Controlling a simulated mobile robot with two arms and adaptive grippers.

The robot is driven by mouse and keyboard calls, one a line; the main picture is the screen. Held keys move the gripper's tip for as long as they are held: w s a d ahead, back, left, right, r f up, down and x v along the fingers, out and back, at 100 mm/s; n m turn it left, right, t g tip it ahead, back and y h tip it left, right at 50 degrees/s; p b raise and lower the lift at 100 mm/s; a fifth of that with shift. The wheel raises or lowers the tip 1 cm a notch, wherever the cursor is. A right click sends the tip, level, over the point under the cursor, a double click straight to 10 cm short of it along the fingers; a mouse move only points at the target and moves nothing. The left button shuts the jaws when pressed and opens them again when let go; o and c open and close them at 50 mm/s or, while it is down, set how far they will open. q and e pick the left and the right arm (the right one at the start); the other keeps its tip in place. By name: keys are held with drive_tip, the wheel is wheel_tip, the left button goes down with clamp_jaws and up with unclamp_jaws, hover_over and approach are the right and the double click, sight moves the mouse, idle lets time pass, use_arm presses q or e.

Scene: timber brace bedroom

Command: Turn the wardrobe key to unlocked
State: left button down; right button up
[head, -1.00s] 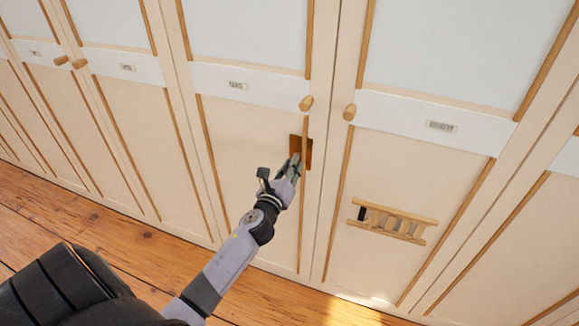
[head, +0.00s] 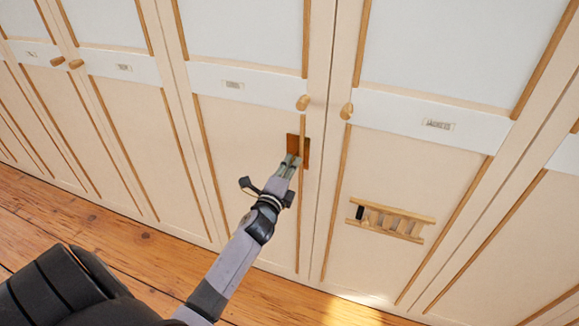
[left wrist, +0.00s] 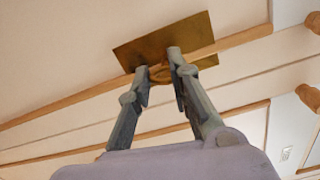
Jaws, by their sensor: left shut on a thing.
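A brown-gold lock plate (head: 306,146) sits on the cream wardrobe door (head: 250,150), below a round wooden knob (head: 303,102). My left gripper (head: 291,160) reaches up to the plate from below. In the left wrist view, the plate (left wrist: 160,38) is just beyond the fingertips (left wrist: 160,62). The fingers are shut on a brass key (left wrist: 160,75), whose bow shows between them, with a flat brass part to the right. The fingers partly hide the key, so its exact angle is hard to read. My right gripper is not in view.
A second knob (head: 347,111) is on the door to the right. A small wooden rack (head: 390,219) with a dark piece at its left end is on that door's lower panel.

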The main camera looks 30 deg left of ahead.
use_arm(q)
drive_tip(key=shift+w+d+r+n+t, duration=0.1)
drive_tip(key=shift+w+r+n+t, duration=0.15)
drive_tip(key=shift+r+n, duration=0.5)
drive_tip(key=c, duration=1.7)
unclamp_jaws()
drive_tip(key=shift+s, duration=0.1)
drive_tip(key=o, duration=0.5)
drive_tip(key=shift+s+f, duration=0.1)
drive_tip(key=shift+f, duration=0.05)
drive_tip(key=shift+o, duration=0.4)
drive_tip(key=shift+f, duration=0.1)
drive_tip(key=v, duration=1.2)
